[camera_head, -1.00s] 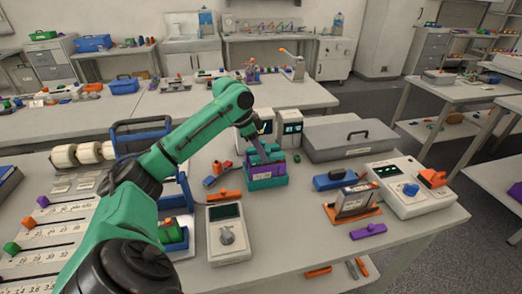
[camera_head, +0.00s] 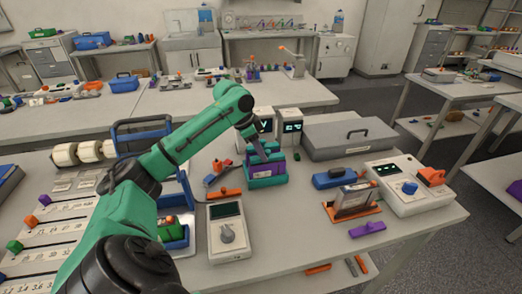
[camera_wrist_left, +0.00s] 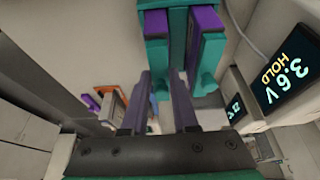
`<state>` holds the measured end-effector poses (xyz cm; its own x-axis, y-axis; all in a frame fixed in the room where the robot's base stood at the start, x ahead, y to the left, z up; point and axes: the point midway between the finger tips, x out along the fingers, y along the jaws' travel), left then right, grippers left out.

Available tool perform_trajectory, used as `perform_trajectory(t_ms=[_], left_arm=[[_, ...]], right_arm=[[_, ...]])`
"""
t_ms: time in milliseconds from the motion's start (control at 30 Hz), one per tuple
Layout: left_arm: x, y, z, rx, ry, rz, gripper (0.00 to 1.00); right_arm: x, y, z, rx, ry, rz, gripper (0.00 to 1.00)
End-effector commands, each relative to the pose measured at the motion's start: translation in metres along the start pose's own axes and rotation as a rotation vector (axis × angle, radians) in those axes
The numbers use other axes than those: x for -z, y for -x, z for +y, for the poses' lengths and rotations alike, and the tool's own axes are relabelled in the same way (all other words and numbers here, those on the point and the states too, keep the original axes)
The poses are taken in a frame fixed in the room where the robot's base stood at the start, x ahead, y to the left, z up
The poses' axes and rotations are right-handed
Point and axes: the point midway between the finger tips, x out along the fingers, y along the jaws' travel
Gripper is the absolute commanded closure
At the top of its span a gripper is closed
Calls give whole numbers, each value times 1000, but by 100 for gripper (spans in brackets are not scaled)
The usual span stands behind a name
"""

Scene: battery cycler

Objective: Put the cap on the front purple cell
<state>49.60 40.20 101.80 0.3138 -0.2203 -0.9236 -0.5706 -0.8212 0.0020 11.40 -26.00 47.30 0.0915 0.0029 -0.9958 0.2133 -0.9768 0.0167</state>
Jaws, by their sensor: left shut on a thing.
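A purple cell (camera_head: 264,170) with a pale label stands in a teal holder (camera_head: 268,182) near the table's middle. The wrist view shows purple uprights (camera_wrist_left: 207,22) side by side in the teal holder (camera_wrist_left: 178,35). My left gripper (camera_head: 262,155) reaches down onto the cell from above. In the wrist view, its dark fingers (camera_wrist_left: 163,75) are close together at the holder and shut on a small piece, apparently the cap. The fingers mostly hide this piece, and its seating on the cell cannot be made out. My right gripper is not in view.
Two small screens (camera_head: 292,127) stand just behind the holder; one reads 3.6 V HOLD (camera_wrist_left: 287,75) in the wrist view. A grey case (camera_head: 348,138) is behind to the right. A meter (camera_head: 229,235) and an orange bar (camera_head: 225,193) lie in front to the left.

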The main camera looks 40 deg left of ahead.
Motion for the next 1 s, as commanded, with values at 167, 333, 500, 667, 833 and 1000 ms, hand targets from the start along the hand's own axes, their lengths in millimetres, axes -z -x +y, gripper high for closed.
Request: perform_trajectory(t_ms=[167,333,500,667,833,1000], left_arm=[[0,0,0,0,0,0,100],[0,0,0,0,0,0,69],[0,0,0,0,0,0,38],[0,0,0,0,0,0,34],[0,0,0,0,0,0,8],[0,0,0,1,0,0,8]], right_arm=[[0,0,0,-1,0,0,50],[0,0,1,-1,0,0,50],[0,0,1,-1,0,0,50],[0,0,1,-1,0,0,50],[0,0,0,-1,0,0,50],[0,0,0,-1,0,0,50]])
